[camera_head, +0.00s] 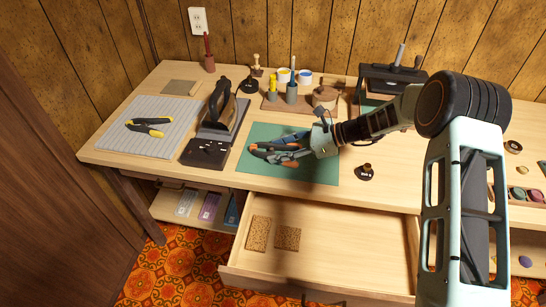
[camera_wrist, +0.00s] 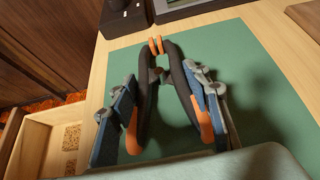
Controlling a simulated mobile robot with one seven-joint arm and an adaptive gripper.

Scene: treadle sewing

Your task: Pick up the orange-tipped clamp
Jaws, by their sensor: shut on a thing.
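The orange-tipped clamp (camera_wrist: 182,78) has a black body with orange ends. It is over the green mat (camera_wrist: 262,100), between the two blue-and-grey fingers of my gripper (camera_wrist: 163,78). The fingers are shut on its two black arms, one from each side. In the head view, my gripper (camera_head: 284,150) reaches in from the right over the green mat (camera_head: 318,175), and the clamp (camera_head: 264,157) is partly hidden by the fingers. I cannot tell whether the clamp touches the mat.
A yellow-and-black hand tool (camera_head: 146,127) lies on a grey ribbed mat (camera_head: 120,143) at the left. A dark iron (camera_head: 220,100) stands left of the green mat. The drawer (camera_head: 330,240) below is open. Holders and pots stand on a wooden tray (camera_head: 272,103) behind.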

